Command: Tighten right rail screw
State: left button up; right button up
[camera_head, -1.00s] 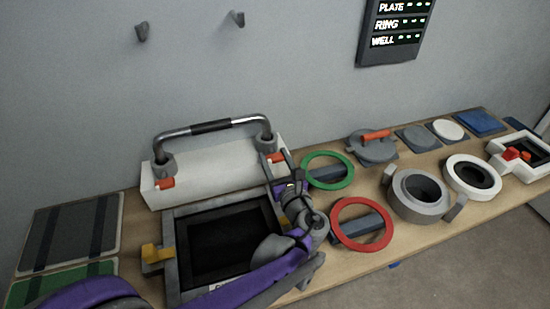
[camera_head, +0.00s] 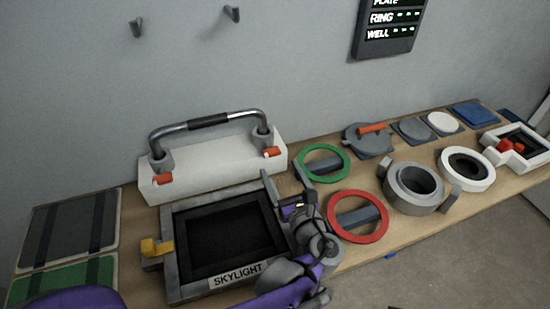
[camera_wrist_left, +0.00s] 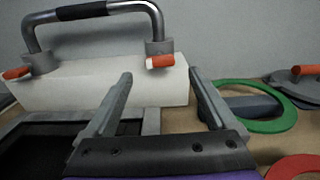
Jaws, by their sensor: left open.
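The grab rail (camera_head: 208,122) is a bent metal bar with a black grip, standing on a white block (camera_head: 215,170) at the back of the bench. Its right screw (camera_head: 272,152) has a red-orange head at the right foot; it also shows in the left wrist view (camera_wrist_left: 160,62). The left screw (camera_head: 163,179) sits at the other foot. My left gripper (camera_head: 284,182) is open and empty, in front of the block's right end, apart from the right screw. In the left wrist view its fingers (camera_wrist_left: 160,76) point toward that screw. My right gripper is out of view.
The skylight frame (camera_head: 237,276) with a yellow latch (camera_head: 155,247) lies in front of the block. Green (camera_head: 324,163) and red (camera_head: 357,216) rings lie right of my gripper. A grey collar (camera_head: 412,188) stands further right. A lit panel (camera_head: 391,25) hangs on the wall.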

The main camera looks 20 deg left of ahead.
pick_arm(q)
jog(key=shift+v, duration=1.6)
jog(key=shift+r, duration=0.1)
